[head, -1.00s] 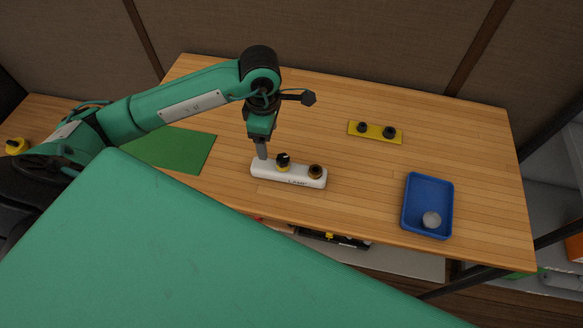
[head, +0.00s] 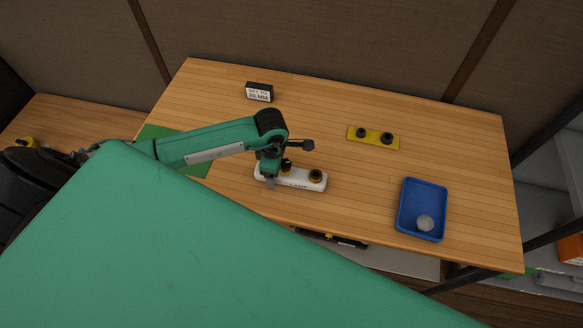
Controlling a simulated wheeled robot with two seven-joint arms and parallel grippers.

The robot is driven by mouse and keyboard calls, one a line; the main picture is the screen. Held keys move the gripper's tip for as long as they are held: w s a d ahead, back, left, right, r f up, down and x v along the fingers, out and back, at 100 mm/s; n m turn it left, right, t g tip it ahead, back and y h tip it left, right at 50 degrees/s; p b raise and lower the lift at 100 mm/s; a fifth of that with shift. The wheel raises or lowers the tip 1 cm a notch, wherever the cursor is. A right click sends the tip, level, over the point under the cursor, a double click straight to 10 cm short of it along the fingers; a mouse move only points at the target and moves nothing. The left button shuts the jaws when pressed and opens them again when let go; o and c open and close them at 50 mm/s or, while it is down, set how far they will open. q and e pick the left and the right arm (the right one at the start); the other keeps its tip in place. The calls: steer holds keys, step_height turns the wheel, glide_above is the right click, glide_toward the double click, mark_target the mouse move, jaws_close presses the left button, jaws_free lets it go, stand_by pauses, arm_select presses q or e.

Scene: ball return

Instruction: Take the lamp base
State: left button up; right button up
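The lamp base (head: 300,184) is a long white bar with rounded ends and dark lettering, lying on the wooden table. A black-and-yellow knob (head: 287,165) stands on its middle-left, and a brown-and-black round fitting (head: 315,176) near its right end. My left gripper (head: 270,184) points down at the base's left end and overlaps it in the picture. I cannot tell whether it touches the base or how far its fingers are apart. My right gripper is not in view.
A yellow plate (head: 374,141) with two black knobs lies behind to the right. A blue tray (head: 403,226) holding a grey ball (head: 425,223) is at the right. A black block with a white label (head: 259,92) stands at the back. A green mat (head: 197,166) lies left.

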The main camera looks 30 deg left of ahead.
arm_select(q)
steer(key=shift+f, duration=0.25)
steer(key=c, duration=0.9)
steer(key=shift+c, duration=0.5)
steer(key=shift+r, duration=0.1)
